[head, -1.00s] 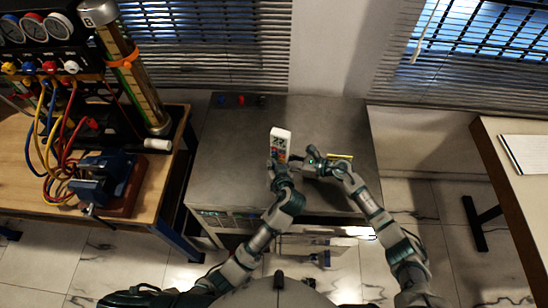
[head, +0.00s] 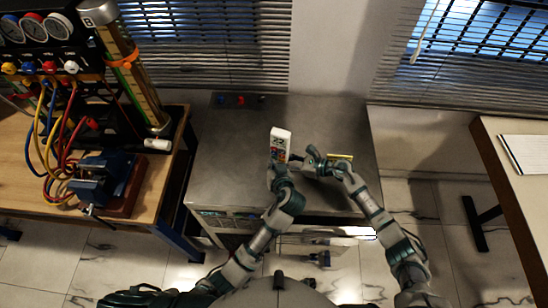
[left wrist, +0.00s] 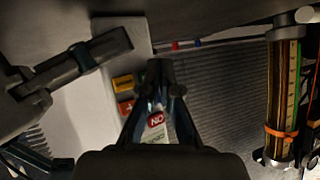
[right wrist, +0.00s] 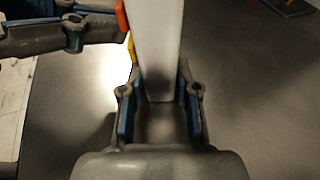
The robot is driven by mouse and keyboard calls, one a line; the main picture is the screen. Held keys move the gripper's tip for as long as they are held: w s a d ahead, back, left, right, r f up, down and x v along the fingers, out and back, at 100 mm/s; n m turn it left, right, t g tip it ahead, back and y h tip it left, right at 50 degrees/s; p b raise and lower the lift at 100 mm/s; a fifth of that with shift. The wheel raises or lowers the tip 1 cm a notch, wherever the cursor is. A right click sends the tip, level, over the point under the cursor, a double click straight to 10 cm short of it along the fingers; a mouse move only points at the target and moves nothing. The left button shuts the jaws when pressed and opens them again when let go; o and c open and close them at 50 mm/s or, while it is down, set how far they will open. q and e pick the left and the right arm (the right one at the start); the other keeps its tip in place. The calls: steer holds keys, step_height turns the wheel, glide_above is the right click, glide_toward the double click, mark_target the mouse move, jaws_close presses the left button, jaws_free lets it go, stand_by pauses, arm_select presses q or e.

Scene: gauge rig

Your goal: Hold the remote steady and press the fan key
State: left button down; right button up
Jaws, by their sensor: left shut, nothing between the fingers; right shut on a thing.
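The white remote (head: 281,136) stands up from the grey bench, with a dark display and coloured keys on its face. My right gripper (right wrist: 160,88) is shut on the remote's white body, which runs between its fingers in the right wrist view (right wrist: 160,45). My left gripper (left wrist: 160,68) is shut and empty in front of the key face. In the left wrist view a yellow key (left wrist: 122,83), an orange-red key (left wrist: 126,106) and a red key with white letters (left wrist: 156,118) show around its fingers. The fingers hide other keys; I cannot tell whether the tips touch one.
The grey bench top (head: 235,140) is mostly clear. Small coloured knobs (head: 240,100) sit at its back edge. A wooden bench with a blue vise (head: 100,180), hoses and gauges stands to the left. A table with white paper (head: 525,153) is at the right.

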arm_select(q)
steer(key=shift+s+a, duration=0.15)
steer(key=shift+s, duration=0.35)
steer(key=shift+w, duration=0.1)
steer(key=shift+w, duration=0.35)
steer(key=shift+w+d, duration=0.25)
steer(key=shift+w, duration=0.1)
stand_by(0.8)
stand_by(0.3)
steer(key=shift+s+a, duration=0.2)
steer(key=shift+s, duration=0.6)
